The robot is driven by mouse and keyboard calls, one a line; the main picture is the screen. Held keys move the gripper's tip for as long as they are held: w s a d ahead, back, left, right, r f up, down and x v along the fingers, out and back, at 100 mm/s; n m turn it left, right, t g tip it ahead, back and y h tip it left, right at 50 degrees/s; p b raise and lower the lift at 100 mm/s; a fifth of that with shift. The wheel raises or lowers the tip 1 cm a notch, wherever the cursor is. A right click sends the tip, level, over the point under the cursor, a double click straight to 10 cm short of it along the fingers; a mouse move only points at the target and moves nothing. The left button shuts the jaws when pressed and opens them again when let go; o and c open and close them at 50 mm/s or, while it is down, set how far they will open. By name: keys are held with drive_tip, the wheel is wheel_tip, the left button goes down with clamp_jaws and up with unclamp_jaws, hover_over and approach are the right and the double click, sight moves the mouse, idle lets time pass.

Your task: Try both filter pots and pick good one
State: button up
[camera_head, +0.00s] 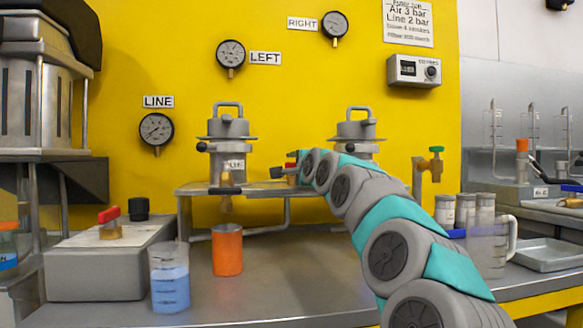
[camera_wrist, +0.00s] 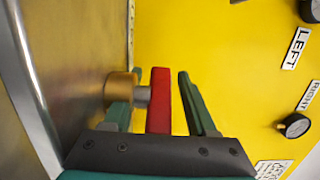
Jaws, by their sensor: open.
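Two grey metal filter pots with lid handles stand at the bench: the left pot (camera_head: 228,130) and the right pot (camera_head: 356,128), whose lower part is hidden by my arm. My gripper (camera_head: 300,160) is between the pots, beside a small brass fitting (camera_head: 292,179). In the wrist view, my open gripper (camera_wrist: 158,90) has a green finger on each side of a red lever (camera_wrist: 160,100). The lever joins a brass valve body (camera_wrist: 118,86) by a grey stem. A gap shows between the lever and the right finger; contact on the left is unclear.
Gauges labelled LINE (camera_head: 156,129), LEFT (camera_head: 231,54) and RIGHT (camera_head: 335,25) hang on the yellow wall. A blue-filled beaker (camera_head: 169,277) and an orange cup (camera_head: 227,250) stand at the front left. A clear jug (camera_head: 488,246) stands right of my arm.

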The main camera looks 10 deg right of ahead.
drive_tip(key=shift+w+a, duration=0.1)
drive_tip(key=shift+w, duration=0.2)
clamp_jaws()
idle(0.4)
